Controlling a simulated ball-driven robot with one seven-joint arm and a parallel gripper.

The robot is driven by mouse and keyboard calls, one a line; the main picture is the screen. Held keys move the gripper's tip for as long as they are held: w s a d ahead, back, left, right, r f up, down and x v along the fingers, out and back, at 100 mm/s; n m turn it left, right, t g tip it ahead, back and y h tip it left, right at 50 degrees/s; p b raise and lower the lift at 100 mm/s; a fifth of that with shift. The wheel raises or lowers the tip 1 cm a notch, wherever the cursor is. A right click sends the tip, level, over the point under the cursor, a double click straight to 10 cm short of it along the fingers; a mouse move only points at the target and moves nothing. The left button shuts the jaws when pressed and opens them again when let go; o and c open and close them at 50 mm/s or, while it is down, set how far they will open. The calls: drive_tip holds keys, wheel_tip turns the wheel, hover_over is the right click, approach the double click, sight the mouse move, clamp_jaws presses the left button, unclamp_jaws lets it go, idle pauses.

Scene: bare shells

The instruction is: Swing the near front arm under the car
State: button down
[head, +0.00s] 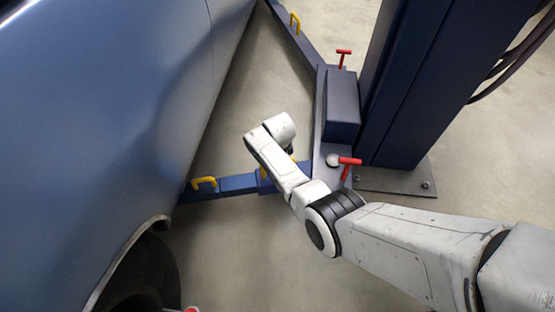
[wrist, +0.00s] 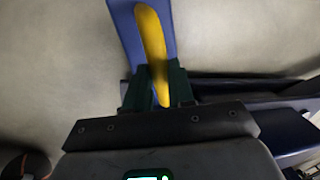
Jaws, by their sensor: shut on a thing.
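The near lift arm (head: 238,183) is a blue bar running left from the foot of the column, its outer end reaching the underside edge of the blue car (head: 100,110) by the wheel. A second yellow handle nearer the pivot is mostly behind my arm; in the wrist view this yellow handle (wrist: 151,40) runs down between my fingers over the blue bar. My gripper (wrist: 157,88) is shut on it. In the head view my wrist hides my fingers.
The dark blue lift column (head: 420,80) stands at the right on a bolted plate (head: 400,181). A red T-handle (head: 350,162) is near the arm's pivot, another (head: 344,54) farther back. A far lift arm (head: 297,38) reaches up-left. Bare floor (head: 250,250) lies beside the wheel (head: 140,272).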

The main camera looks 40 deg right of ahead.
drive_tip(key=c, duration=1)
unclamp_jaws()
drive_tip(key=shift+w+d, duration=0.1)
drive_tip(key=shift+w, duration=0.1)
drive_tip(key=shift+o, duration=0.2)
wheel_tip(320, 180, up, 11)
drive_tip(key=s+a+p, duration=0.1)
drive_tip(key=s+p, duration=0.1)
drive_tip(key=p, duration=0.5)
drive_tip(key=shift+f, duration=0.2)
drive_tip(key=s+a+r+n, duration=0.3)
drive_tip(key=s+n, duration=0.5)
drive_tip(key=s, duration=0.3)
drive_tip(key=s+a+r+n+y, duration=0.1)
drive_tip(key=s+a+r+n, duration=0.2)
drive_tip(key=s+n, duration=0.65)
drive_tip(key=s+a+r+n, duration=0.3)
drive_tip(key=s+n, duration=0.3)
drive_tip(key=s, duration=0.6)
wheel_tip(320, 180, up, 30)
drive_tip(key=p, duration=3)
drive_tip(key=shift+w+g, duration=0.2)
drive_tip(key=shift+g, duration=0.2)
